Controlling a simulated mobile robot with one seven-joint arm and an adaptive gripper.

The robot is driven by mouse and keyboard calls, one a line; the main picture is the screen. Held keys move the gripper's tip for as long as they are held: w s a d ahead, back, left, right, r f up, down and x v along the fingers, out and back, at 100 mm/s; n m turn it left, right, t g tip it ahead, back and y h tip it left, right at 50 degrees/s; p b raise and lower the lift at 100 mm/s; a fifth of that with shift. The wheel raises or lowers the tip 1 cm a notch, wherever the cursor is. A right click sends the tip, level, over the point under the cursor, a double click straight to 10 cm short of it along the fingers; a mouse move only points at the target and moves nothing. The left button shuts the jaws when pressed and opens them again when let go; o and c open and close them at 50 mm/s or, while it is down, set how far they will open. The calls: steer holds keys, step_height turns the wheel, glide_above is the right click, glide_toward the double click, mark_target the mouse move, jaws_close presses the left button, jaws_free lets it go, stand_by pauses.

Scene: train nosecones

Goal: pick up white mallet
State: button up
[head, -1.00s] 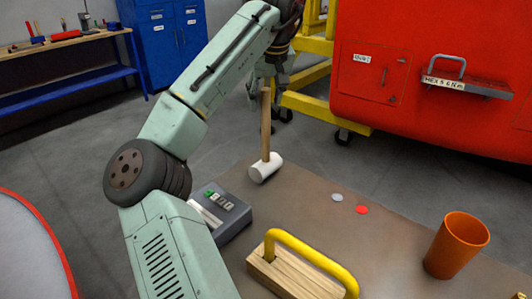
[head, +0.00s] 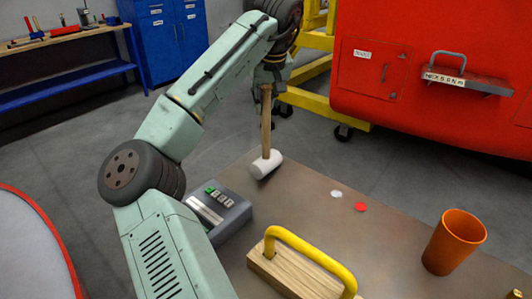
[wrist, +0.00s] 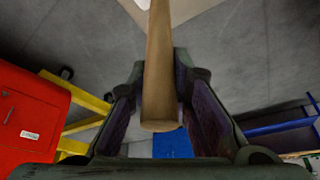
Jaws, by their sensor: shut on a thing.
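The white mallet stands upright with its white head (head: 266,165) at the far left corner of the brown table (head: 330,230). Its wooden handle (head: 266,120) points straight up. My gripper (head: 268,82) is at the top of the handle, with the arm reaching over from the left. In the wrist view the handle (wrist: 158,60) runs between the two dark fingers of my gripper (wrist: 157,85), which is shut on it. The mallet's head is cut off at the top of that view. I cannot tell whether the head still touches the table.
A grey box with buttons (head: 218,212) sits left of the mallet. A wooden block with a yellow handle (head: 310,260) and an orange cup (head: 454,242) stand nearer. White (head: 336,194) and red (head: 360,206) discs lie flat. A red train nosecone (head: 430,70) is behind.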

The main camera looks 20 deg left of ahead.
jaws_close()
steer(key=shift+r, duration=0.2)
steer(key=shift+r, duration=0.2)
step_height(320, 180, up, 17)
steer(key=shift+r, duration=0.2)
steer(key=shift+f, duration=0.1)
stand_by(0.9)
